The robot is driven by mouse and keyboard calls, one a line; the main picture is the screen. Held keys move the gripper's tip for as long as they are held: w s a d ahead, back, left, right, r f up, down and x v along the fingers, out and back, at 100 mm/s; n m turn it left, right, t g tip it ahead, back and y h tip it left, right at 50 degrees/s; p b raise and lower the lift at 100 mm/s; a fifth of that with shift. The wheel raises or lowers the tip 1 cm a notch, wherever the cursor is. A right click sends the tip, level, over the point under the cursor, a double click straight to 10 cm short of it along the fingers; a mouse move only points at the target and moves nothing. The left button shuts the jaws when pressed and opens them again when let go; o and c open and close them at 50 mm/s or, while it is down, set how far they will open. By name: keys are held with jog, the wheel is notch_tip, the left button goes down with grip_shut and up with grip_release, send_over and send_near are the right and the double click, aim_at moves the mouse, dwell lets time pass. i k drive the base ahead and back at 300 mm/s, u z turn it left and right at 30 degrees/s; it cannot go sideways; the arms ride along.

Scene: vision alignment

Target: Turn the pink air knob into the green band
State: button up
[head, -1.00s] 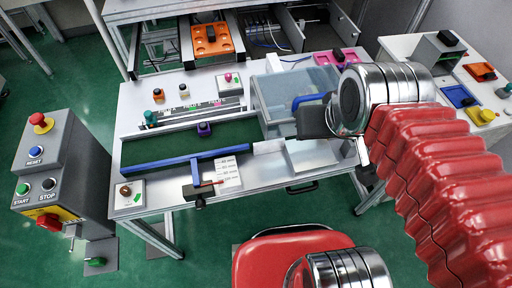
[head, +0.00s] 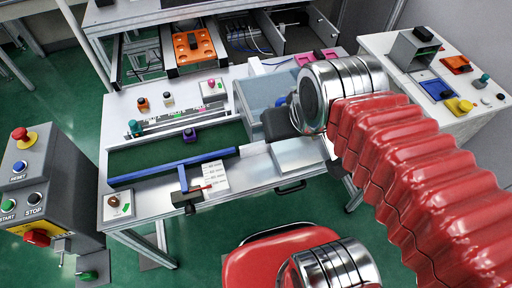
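The pink air knob (head: 211,83) is small and sits on a white box (head: 214,93) at the back of the workbench, left of the clear bin. A green mark on that box is too small to read, so I cannot tell where the knob points against the band. My gripper (head: 276,123) is a dark shape at the end of the red-sleeved arm, in front of the clear bin, to the right of the knob and apart from it. Its fingers are partly hidden by the chrome wrist, and its opening does not show.
A clear bin (head: 255,98) stands between gripper and knob. A dark green conveyor (head: 165,158) with a blue bar (head: 180,165) lies in front. A brown knob (head: 113,201) sits front left. A red stool (head: 260,262) stands before the bench. A side table (head: 385,50) is right.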

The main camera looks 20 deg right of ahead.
aim_at(211, 82)
jog(key=u, duration=0.35)
jog(key=k, duration=0.9)
jog(key=u, duration=0.6)
jog(key=k, duration=0.45)
jog(key=z, duration=0.25)
jog(key=i, duration=1.75)
jog(key=u, duration=0.75)
